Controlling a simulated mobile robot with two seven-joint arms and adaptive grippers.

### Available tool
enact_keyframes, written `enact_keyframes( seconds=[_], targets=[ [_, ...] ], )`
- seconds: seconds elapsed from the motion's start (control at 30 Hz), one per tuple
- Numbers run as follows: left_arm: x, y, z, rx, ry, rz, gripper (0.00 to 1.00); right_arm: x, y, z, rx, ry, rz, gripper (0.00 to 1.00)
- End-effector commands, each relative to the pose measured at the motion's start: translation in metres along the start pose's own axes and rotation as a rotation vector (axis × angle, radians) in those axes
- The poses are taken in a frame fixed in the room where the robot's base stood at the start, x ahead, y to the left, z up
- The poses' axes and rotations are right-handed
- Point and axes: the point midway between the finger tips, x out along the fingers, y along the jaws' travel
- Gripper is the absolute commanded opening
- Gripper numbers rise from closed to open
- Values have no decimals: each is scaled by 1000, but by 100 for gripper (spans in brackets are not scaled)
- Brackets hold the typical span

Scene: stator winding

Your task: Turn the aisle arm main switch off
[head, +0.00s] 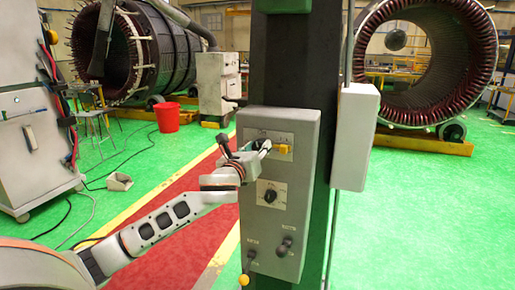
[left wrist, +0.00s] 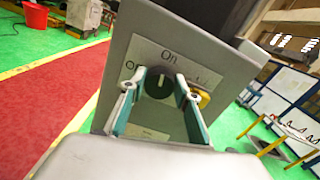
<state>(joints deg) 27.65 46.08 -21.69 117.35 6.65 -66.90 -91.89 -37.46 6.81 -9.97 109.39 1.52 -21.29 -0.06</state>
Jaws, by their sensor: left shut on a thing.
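A grey control box (head: 302,185) is mounted on a dark column. Its upper rotary switch is a dark round knob (left wrist: 159,84) on a pale plate lettered "On" above it, with a partly covered word at its left. My left gripper (head: 264,147) is at this upper switch; in the left wrist view its two teal-padded fingers (left wrist: 160,100) stand on either side of the knob, shut on it. The knob's exact pointing is hard to tell. A yellow part (head: 284,149) sits just right of the knob and shows in the left wrist view (left wrist: 203,99). My right gripper is not in view.
A pale box (head: 354,137) hangs right of the column. A red bucket (head: 167,117) stands on the green floor, left of the red walkway (head: 175,212). Large stators stand behind.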

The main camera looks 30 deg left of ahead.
Motion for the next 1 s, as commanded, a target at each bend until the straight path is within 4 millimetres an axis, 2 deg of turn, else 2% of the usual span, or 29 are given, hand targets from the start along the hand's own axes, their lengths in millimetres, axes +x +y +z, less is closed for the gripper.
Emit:
enact_keyframes(
  seconds=[1.0],
  targets=[
    [0,4,-3,-964,1,1,10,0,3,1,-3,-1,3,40]
  ],
)
